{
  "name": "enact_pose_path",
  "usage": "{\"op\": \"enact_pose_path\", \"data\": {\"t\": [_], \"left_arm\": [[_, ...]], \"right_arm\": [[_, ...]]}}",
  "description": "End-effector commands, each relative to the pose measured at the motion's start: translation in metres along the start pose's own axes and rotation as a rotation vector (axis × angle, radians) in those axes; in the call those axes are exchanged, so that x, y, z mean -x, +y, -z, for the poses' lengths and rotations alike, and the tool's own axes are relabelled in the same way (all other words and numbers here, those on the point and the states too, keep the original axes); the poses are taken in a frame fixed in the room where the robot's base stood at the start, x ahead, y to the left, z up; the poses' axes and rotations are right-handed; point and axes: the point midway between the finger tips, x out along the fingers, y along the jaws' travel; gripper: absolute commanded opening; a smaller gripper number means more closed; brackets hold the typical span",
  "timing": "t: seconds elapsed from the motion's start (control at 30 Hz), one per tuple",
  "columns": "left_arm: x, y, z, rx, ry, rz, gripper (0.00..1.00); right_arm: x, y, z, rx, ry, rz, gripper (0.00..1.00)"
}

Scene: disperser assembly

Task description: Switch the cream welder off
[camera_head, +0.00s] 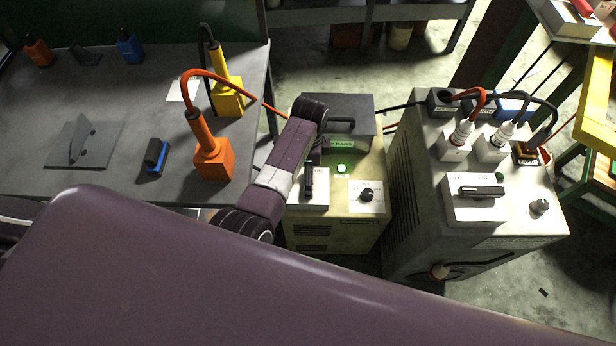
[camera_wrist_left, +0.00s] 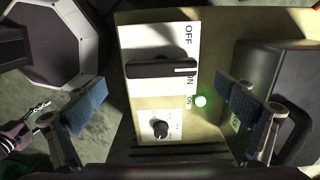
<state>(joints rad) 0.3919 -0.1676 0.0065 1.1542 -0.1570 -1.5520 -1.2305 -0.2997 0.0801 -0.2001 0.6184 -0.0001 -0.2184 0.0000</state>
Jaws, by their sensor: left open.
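The cream welder (camera_head: 345,222) stands on the floor between the table and a larger grey machine. Its black rotary switch (camera_head: 309,180) sits on a white plate, also seen in the wrist view (camera_wrist_left: 160,70). The switch bar lies crosswise in the wrist view, its white mark at the ON end; OFF is printed above. The green lamp (camera_head: 342,168) is lit. My left gripper (camera_wrist_left: 162,92) is open over the panel, its blue-padded fingers on either side of the switch, with nothing between them. In the head view my arm hides most of that gripper.
A small dial (camera_head: 367,195) sits beside the switch, and a dark lidded box (camera_head: 350,112) rises behind it. The grey machine (camera_head: 420,200) with plugs and cables stands close on the right. The table (camera_head: 60,105) at left holds orange (camera_head: 212,160) and yellow (camera_head: 229,100) cabled blocks.

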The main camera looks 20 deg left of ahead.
Motion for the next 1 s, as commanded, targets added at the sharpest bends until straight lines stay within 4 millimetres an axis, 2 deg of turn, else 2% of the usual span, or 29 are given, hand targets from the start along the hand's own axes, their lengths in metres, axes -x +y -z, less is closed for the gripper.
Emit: {"op": "enact_pose_path", "data": {"t": [0.1, 0.23, 0.6, 0.9, 1.0], "left_arm": [[-0.02, 0.001, 0.0, 0.001, 0.0, -0.002, 0.97], [-0.032, 0.0, 0.0, 0.002, 0.001, 0.0, 0.97], [-0.037, 0.0, 0.0, 0.002, 0.001, 0.002, 0.96], [-0.036, 0.0, -0.001, 0.002, 0.0, 0.001, 0.63], [-0.036, 0.0, -0.001, 0.002, 0.0, 0.001, 0.55]], "right_arm": [[-0.003, 0.0, 0.0, 0.0, 0.0, 0.0, 0.43], [-0.005, 0.0, 0.0, 0.0, 0.0, 0.0, 0.43], [-0.005, -0.001, 0.0, -0.001, 0.0, 0.0, 0.43], [-0.005, -0.001, 0.0, -0.001, 0.0, 0.0, 0.43], [-0.005, -0.001, 0.0, -0.001, 0.0, 0.0, 0.43]]}}
